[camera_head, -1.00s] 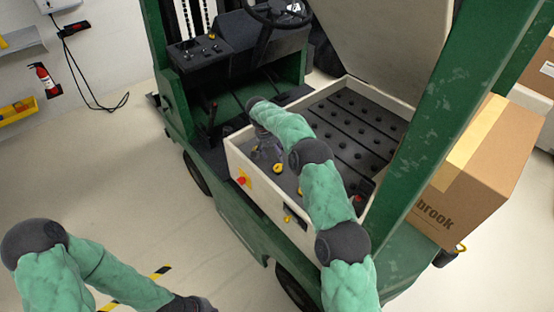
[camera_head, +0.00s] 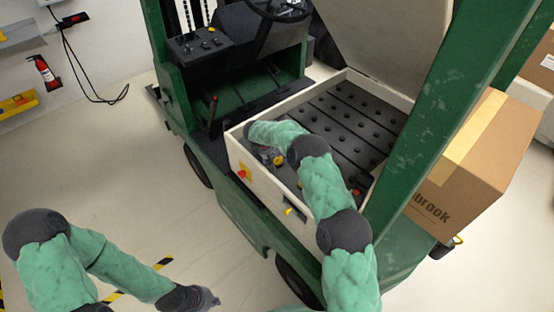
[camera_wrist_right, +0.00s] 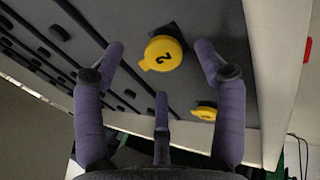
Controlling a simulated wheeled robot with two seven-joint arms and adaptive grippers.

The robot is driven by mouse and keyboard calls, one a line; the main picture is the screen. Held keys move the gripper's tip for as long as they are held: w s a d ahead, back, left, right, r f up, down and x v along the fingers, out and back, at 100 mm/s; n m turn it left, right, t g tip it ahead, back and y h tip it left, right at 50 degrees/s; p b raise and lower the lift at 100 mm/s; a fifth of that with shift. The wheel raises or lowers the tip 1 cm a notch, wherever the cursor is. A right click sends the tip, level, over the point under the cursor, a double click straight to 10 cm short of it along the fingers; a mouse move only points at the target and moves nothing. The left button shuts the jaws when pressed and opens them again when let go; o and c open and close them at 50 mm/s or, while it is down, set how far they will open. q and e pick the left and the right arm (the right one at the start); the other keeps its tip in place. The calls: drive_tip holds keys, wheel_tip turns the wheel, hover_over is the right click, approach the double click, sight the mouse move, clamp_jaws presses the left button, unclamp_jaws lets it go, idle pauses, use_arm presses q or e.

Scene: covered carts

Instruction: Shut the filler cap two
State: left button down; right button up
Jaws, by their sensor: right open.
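In the right wrist view, the yellow filler cap marked 2 (camera_wrist_right: 163,53) lies beyond and between the spread fingers of my right gripper (camera_wrist_right: 160,75), with a dark square piece beside it. No finger is seen closed on it, and I cannot tell how far its lid stands open. A second yellow cap (camera_wrist_right: 204,113) is lower right, partly behind a finger. In the head view my right gripper (camera_head: 268,155) is over the battery box, mostly hidden under my arm; a yellow cap (camera_head: 279,160) shows beside it. My left gripper (camera_head: 203,299) is at the bottom edge, its fingers unclear.
The cream battery box (camera_head: 234,152) has raised walls around the gripper. Its raised cover (camera_head: 385,35) stands behind. A red button (camera_head: 242,174) is on its front wall. A green post (camera_head: 440,110) and cardboard box (camera_head: 465,170) stand at right.

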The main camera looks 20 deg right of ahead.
drive_tip(key=shift+x, duration=0.85)
